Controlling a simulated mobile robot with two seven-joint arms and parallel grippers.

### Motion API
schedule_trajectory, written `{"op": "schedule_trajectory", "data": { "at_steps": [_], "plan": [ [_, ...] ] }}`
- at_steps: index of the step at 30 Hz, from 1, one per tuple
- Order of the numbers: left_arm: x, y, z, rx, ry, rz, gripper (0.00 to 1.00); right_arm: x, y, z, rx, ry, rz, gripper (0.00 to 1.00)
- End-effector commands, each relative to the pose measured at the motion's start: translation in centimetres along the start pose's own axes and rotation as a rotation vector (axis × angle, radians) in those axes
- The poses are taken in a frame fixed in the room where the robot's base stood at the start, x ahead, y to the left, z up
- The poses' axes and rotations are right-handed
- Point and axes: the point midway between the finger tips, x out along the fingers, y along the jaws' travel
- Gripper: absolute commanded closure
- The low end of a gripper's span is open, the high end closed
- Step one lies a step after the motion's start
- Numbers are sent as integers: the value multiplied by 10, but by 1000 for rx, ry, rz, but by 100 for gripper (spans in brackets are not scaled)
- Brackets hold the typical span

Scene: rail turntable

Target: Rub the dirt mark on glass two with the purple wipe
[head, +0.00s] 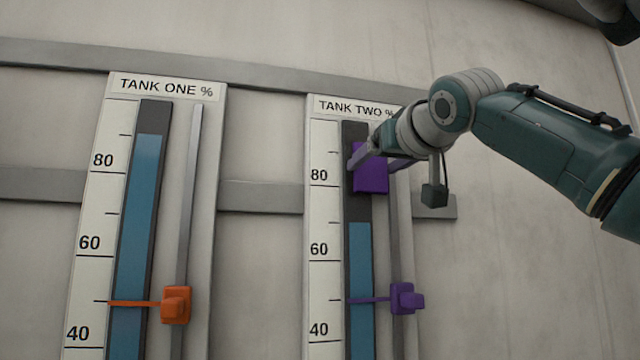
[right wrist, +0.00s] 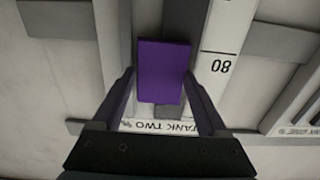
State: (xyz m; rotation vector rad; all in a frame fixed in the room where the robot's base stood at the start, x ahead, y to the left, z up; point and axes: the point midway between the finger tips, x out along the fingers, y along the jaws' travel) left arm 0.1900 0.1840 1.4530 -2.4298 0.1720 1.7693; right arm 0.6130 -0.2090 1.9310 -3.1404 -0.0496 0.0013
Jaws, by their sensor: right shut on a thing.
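My right gripper (head: 376,162) is shut on the purple wipe (head: 371,170), a square block. It holds the wipe in front of the upper part of glass two (head: 360,275), near the 80 mark. I cannot tell whether the wipe touches the glass. The right wrist view shows the wipe (right wrist: 163,70) between the fingers of the gripper (right wrist: 160,75), over the dark tube. Blue liquid in glass two stands between 60 and 80. I see no dirt mark; the wipe and gripper cover part of the glass. My left gripper is not in view.
A purple slider (head: 404,299) with a pointer sits on the rail right of glass two, below the wipe. The tank one gauge (head: 137,200) with an orange slider (head: 176,304) is to the left. Grey horizontal bars (head: 260,197) cross the wall.

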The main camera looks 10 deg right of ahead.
Motion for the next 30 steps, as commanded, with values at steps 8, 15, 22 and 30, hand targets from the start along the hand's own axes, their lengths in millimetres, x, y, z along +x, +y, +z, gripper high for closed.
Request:
{"op": "schedule_trajectory", "data": {
  "at_steps": [8,15,22,30],
  "plan": [
    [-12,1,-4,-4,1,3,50,1,-5,-13,0,3,-3,68],
    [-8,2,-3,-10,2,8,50,0,-29,-13,1,3,-6,68],
    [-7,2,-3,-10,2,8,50,-1,-41,-13,1,2,-2,68],
    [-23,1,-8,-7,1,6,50,0,-41,-30,1,1,-1,68]
  ]
}}
